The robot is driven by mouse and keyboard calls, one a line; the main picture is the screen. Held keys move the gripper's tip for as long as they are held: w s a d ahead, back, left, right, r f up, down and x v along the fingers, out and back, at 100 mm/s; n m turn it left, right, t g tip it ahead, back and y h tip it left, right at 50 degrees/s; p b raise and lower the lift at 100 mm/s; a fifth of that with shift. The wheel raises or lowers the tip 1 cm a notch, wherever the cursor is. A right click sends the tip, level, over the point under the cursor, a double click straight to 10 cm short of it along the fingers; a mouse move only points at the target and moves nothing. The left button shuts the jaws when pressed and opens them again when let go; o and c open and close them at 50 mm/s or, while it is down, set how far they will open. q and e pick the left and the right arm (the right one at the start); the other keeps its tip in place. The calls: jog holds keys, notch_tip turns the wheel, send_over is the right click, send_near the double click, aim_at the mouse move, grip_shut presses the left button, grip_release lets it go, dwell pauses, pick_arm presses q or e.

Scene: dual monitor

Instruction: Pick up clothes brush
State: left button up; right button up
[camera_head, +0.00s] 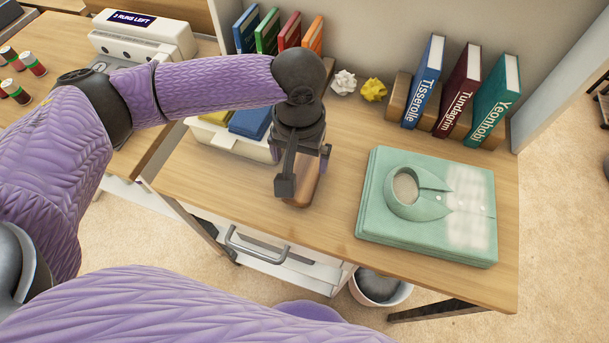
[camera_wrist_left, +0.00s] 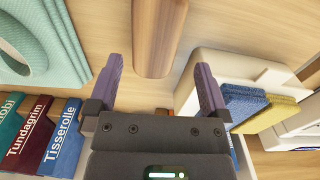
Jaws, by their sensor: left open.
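The clothes brush (camera_head: 303,190) appears as a brown wooden body on the table, largely hidden under my left gripper in the head view. In the left wrist view the brush (camera_wrist_left: 157,35) is a long rounded wooden piece running away from between the fingers. My left gripper (camera_head: 305,170) is open above the brush. Its two purple fingers stand on either side of the brush's line, with gaps on both sides, in the wrist view (camera_wrist_left: 159,68). I cannot tell how far the fingertips are above the table. My right gripper is not in view.
A folded green shirt (camera_head: 427,207) lies right of the brush. A white bin (camera_head: 232,138) with folded blue and yellow cloths stands to the left. Books (camera_head: 462,90) and crumpled paper balls (camera_head: 373,89) line the back. Bare tabletop (camera_head: 340,150) lies between brush and shirt.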

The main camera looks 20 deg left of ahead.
aim_at(303, 174)
pick_arm(q)
jog(key=f+b, duration=0.1)
jog(key=f, duration=0.1)
jog(key=f+b, duration=0.1)
jog(key=f, duration=0.2)
jog(key=f+b, duration=0.2)
jog(key=shift+w+d+f, duration=0.15)
jog(key=shift+w+d, duration=0.05)
jog(key=shift+w, duration=0.1)
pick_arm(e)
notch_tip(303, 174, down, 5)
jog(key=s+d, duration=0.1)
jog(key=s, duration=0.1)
pick_arm(q)
jog(key=shift+r, duration=0.2)
jog(key=shift+c, duration=0.4)
jog(key=c, duration=1)
notch_tip(303, 174, up, 10)
jog(key=p, duration=0.5)
jog(key=shift+p, duration=0.4)
jog(key=shift+c, duration=0.2)
jog(key=shift+r, duration=0.1)
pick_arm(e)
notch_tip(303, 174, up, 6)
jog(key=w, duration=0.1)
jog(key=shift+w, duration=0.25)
